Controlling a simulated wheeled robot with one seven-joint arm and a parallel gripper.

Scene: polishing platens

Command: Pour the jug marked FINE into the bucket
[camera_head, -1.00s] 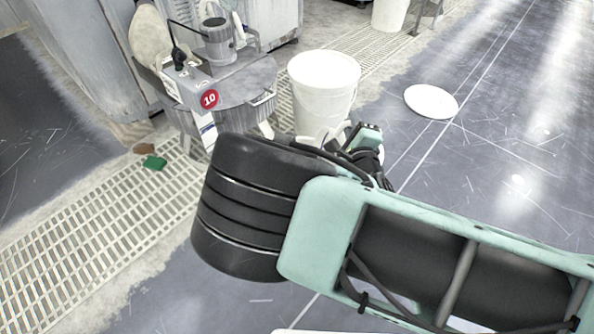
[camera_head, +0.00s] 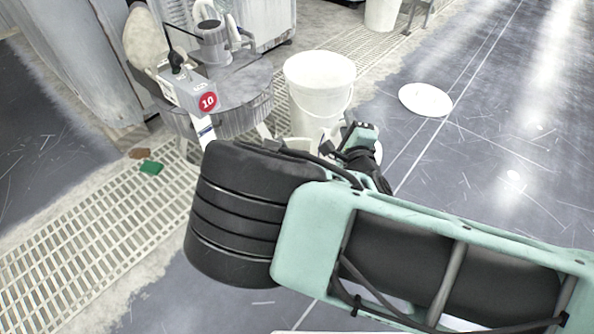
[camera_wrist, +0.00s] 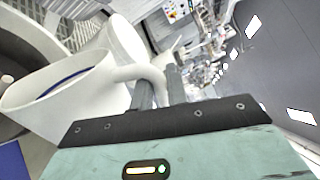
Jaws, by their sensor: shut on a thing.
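A white jug (camera_wrist: 70,98) fills the left of the wrist view, mouth in sight, with a blue band or line inside. My gripper (camera_wrist: 160,88) is shut on the jug's handle. The jug looks tilted in that view, but the camera is rolled, so its true tilt is unclear. No FINE marking shows. The white bucket (camera_head: 318,95) stands upright and open on the floor in the head view, just beyond my gripper (camera_head: 355,145). What seems to be the bucket (camera_wrist: 127,40) also shows behind the jug in the wrist view. My arm mostly hides the jug in the head view.
A polishing machine with a red 10 sign (camera_head: 208,101) stands left of the bucket. A white disc, perhaps a lid (camera_head: 425,99), lies on the floor to the right. A green pad (camera_head: 151,168) and a brown one lie by the floor grating (camera_head: 95,240).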

